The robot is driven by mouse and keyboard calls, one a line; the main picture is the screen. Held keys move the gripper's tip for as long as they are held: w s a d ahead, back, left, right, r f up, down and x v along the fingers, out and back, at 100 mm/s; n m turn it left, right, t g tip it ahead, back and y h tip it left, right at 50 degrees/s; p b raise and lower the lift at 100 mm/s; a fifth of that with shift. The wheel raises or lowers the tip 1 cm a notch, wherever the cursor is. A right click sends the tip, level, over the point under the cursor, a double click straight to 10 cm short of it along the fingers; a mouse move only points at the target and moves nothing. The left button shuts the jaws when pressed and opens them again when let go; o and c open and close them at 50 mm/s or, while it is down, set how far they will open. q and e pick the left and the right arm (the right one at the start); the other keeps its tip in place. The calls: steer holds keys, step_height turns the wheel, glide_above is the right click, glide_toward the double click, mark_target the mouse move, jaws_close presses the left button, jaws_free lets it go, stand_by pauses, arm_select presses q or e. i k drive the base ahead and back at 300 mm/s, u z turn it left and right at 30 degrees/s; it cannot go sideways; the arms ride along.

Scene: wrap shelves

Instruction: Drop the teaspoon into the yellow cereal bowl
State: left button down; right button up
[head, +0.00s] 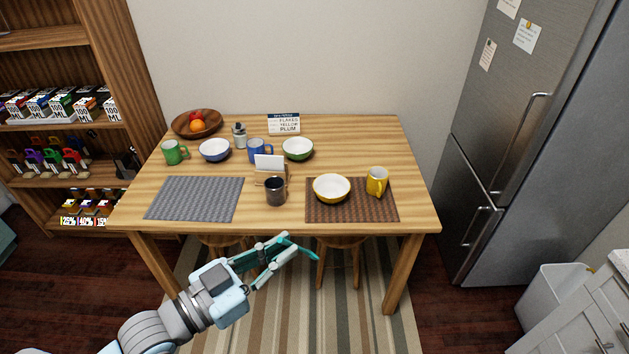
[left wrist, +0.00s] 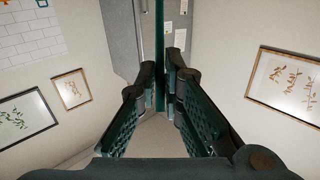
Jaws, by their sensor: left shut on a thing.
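The yellow cereal bowl (head: 332,188), white inside, stands upright on the brown woven mat (head: 350,214) at the table's right front. My left gripper (head: 286,245) is in front of the table's front edge, to the left of and nearer than the bowl. It is shut on a thin teal teaspoon (head: 307,253), whose end sticks out to the right past the fingertips. In the left wrist view the teaspoon (left wrist: 160,45) shows as a narrow teal strip between the fingertips (left wrist: 166,75). Its bowl end cannot be made out. My right gripper is not in view.
A yellow mug (head: 377,181) stands right of the bowl, and a black mug (head: 275,191) left of it. A white card (head: 269,164), blue bowl (head: 215,150) and green bowl (head: 298,149) are farther back. The grey mat (head: 195,199) is empty. Stools (head: 337,247) stand under the table.

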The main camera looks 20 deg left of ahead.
mark_target(331, 191)
steer(key=u, duration=0.15)
steer(key=k, duration=0.4)
steer(key=z, duration=0.8)
steer(key=i, duration=1.6)
steer(key=u, duration=0.65)
